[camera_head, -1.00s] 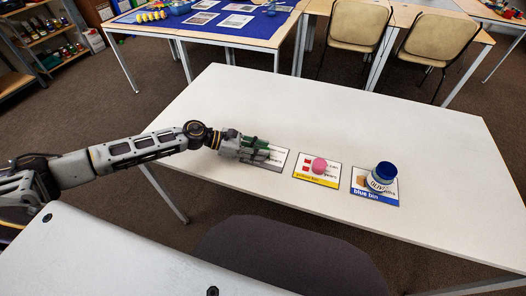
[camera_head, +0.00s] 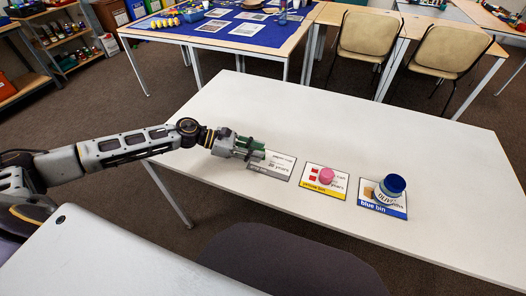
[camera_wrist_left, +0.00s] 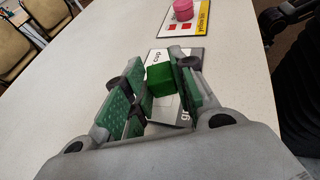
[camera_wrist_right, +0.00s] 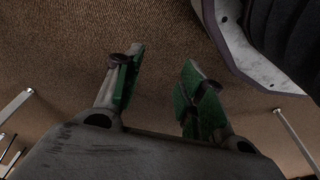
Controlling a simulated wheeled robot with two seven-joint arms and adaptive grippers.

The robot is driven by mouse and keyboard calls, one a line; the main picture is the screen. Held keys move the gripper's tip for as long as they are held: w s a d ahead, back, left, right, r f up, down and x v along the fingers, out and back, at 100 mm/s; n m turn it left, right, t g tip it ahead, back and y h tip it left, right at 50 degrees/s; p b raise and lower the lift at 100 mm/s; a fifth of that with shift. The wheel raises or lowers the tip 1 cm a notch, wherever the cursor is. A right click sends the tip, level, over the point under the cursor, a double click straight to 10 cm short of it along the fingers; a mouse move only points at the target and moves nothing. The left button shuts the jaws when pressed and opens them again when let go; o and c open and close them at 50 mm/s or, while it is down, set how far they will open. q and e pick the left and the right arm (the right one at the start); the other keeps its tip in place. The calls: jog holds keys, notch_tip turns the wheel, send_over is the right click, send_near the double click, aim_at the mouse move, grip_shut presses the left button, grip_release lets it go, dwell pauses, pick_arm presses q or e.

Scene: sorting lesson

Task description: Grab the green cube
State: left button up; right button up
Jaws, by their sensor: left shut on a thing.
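The green cube (camera_wrist_left: 158,77) is between the fingertips of my left gripper (camera_wrist_left: 160,80) in the left wrist view. The gripper is shut on it. In the head view my left gripper (camera_head: 257,150) is at the upper left edge of the grey card (camera_head: 279,172), seemingly a little above the table. There the cube is hard to tell from the green finger pads. My right gripper (camera_wrist_right: 162,75) shows only in the right wrist view, with its fingers apart and nothing between them, over brown carpet.
On the white table (camera_head: 300,110), a pink round object (camera_head: 326,175) stands on the yellow bin card (camera_head: 313,186). A blue-lidded jar (camera_head: 391,189) stands on the blue bin card (camera_head: 398,212). The table's far side and right part are clear. A dark chair (camera_head: 270,262) is at the near edge.

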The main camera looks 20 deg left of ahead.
pick_arm(q)
jog(key=s+a, duration=0.1)
jog(key=a, duration=0.4)
jog(key=s+a, duration=0.1)
jog(key=a, duration=0.1)
jog(key=shift+s+a, duration=0.15)
jog(key=shift+s, duration=0.2)
jog(key=a, duration=0.1)
jog(key=s+a+p, duration=0.1)
jog(key=a, duration=0.1)
jog(key=shift+s+a, duration=0.2)
jog(key=shift+a, duration=0.1)
jog(key=shift+s+a, duration=0.2)
jog(key=shift+a, duration=0.35)
jog(key=shift+s+a, duration=0.2)
jog(key=shift+a, duration=0.35)
pick_arm(e)
jog(key=shift+s+d+f, duration=0.25)
jog(key=shift+s+f, duration=0.05)
jog(key=shift+f, duration=0.35)
jog(key=shift+s+d+f, duration=0.2)
jog(key=shift+s+f, duration=0.15)
jog(key=shift+f, duration=0.3)
jog(key=shift+s+d+f, duration=0.25)
jog(key=shift+s+f, duration=0.05)
jog(key=shift+f, duration=0.35)
